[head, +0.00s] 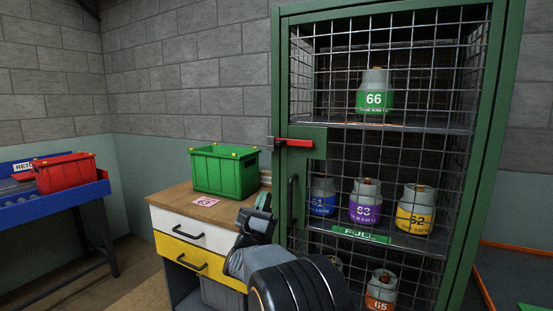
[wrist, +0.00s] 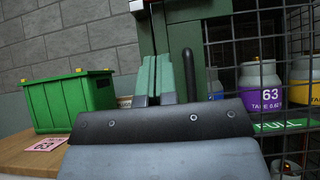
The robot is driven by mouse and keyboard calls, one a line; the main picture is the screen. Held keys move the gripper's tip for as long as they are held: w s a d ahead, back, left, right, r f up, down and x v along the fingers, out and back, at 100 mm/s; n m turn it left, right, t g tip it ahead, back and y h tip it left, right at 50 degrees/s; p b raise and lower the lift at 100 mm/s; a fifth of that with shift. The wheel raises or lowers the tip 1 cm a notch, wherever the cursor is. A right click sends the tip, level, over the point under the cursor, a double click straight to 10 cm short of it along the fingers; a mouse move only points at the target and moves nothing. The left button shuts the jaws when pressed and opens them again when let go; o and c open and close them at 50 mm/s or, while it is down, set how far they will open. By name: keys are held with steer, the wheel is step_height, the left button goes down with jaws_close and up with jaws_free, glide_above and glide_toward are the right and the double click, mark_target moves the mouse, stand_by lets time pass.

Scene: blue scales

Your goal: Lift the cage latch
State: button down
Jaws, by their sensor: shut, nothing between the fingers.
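The cage latch (head: 296,143) is a red bar lying level across the upper left of the green-framed mesh cage door, with a grey bracket at its left end. The red bar does not show in the wrist view. My gripper (head: 263,201) is shut and empty, below the latch and in front of the cage's left post. Its green fingers (wrist: 153,79) stand together in the wrist view, just left of the black door handle (wrist: 188,75). I cannot tell whether they touch the post. The handle also shows upright in the head view (head: 292,202).
Numbered gas cylinders (head: 375,92) stand on shelves behind the mesh (head: 330,70). A green crate (head: 223,172) and a pink card (head: 205,202) sit on the wooden-topped drawer unit (head: 165,196) at left. A red bin (head: 66,173) rests on a blue bench (head: 50,200) farther left.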

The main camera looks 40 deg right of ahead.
steer(key=p, duration=0.2)
glide_toward(288, 143)
step_height(288, 143, up, 2)
steer(key=w+d, duration=0.1)
steer(key=w, duration=0.1)
steer(key=shift+w+r+p, duration=0.2)
steer(key=shift+r+p, duration=0.1)
steer(key=shift+r, duration=0.65)
